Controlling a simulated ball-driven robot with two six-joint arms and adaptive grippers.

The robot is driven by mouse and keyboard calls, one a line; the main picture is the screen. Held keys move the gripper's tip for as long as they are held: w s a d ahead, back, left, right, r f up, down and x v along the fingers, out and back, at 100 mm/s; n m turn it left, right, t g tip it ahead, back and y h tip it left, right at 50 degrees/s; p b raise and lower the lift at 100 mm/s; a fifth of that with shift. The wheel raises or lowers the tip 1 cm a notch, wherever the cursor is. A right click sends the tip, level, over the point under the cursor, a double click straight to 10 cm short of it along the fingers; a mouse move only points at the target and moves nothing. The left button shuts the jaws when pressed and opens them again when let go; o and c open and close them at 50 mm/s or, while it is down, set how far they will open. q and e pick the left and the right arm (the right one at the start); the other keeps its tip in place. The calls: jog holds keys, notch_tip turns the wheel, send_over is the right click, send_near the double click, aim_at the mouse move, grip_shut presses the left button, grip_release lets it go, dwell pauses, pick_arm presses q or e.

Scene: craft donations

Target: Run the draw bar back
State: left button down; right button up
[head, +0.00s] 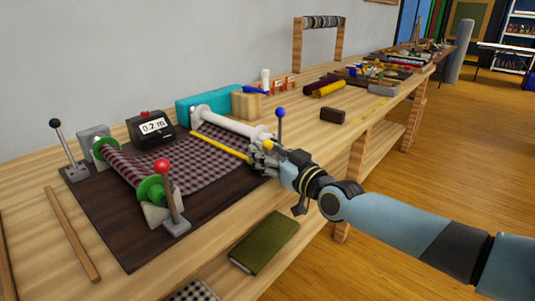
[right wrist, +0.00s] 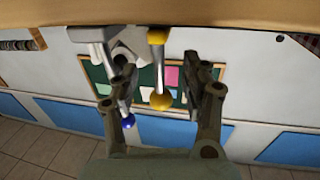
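The draw bar (head: 220,146) is a thin yellow bar lying across the red checked cloth (head: 165,158), which runs from the green-ended roll (head: 150,190). My right gripper (head: 262,158) is at the bar's right end, by a yellow knob (head: 267,146). In the right wrist view the yellow knob (right wrist: 160,100) hangs on its stem between the two spread fingers of the right gripper (right wrist: 160,78), with gaps on both sides. A blue-knobbed lever (head: 280,113) stands just behind the gripper; its blue ball (right wrist: 126,122) shows beside one finger. My left gripper is out of view.
A white roller (head: 230,125) lies behind the bar. A red-knobbed lever (head: 163,168), a black-knobbed lever (head: 56,124) and a counter reading 0.2 m (head: 153,127) stand to the left. A dark block (head: 332,116) lies on the bench right of the levers. A green folded cloth (head: 265,243) lies on the lower shelf.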

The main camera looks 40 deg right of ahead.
jog(key=c, duration=0.7)
jog(key=shift+w+a, duration=0.1)
jog(key=shift+a, duration=0.05)
grip_shut()
jog(key=shift+w, duration=0.1)
jog(key=shift+f, duration=0.1)
